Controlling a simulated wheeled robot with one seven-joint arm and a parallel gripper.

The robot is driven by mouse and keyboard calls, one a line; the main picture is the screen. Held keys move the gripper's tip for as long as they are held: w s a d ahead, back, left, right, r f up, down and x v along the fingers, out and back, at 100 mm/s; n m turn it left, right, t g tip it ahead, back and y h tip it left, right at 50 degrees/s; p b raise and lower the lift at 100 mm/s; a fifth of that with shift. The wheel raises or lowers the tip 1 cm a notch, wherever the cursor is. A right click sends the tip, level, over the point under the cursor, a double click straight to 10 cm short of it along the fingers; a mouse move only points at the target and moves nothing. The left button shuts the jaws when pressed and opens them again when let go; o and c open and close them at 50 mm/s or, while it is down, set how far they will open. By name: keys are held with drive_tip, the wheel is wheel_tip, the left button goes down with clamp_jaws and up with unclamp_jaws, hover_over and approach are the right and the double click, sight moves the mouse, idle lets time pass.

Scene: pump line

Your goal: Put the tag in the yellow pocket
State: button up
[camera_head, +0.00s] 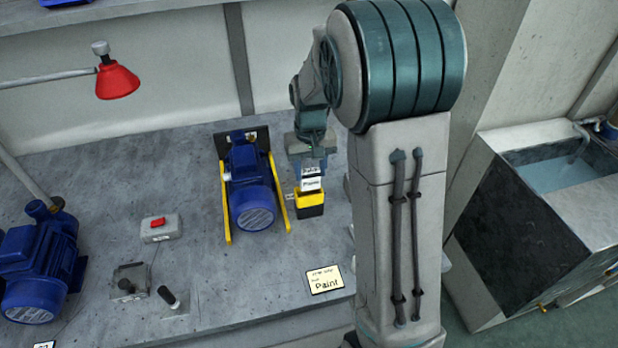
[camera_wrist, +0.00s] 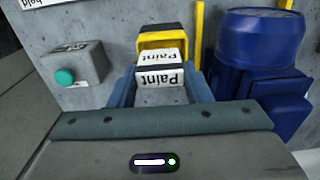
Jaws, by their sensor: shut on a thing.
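The tag (camera_head: 312,184) is white with dark lettering reading "Paint". My gripper (camera_head: 311,171) is shut on it, with blue fingers on either side. In the wrist view the tag (camera_wrist: 160,73) sits between the fingers (camera_wrist: 160,88). The yellow pocket (camera_head: 308,198) has a black lower front and stands on the bench directly below the tag.
A blue pump (camera_head: 250,190) in a yellow-railed cradle stands close left of the pocket. A written card (camera_head: 325,279) lies at the bench front. A red-button box (camera_head: 158,228) and another blue motor (camera_head: 38,265) are further left. A sink (camera_head: 560,175) is at right.

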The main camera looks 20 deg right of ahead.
sight(308, 181)
drive_tip(key=shift+a+f, duration=0.2)
drive_tip(key=shift+f, duration=1.9)
drive_tip(key=shift+f, duration=0.2)
drive_tip(key=o, duration=1)
drive_tip(key=shift+c, duration=0.2)
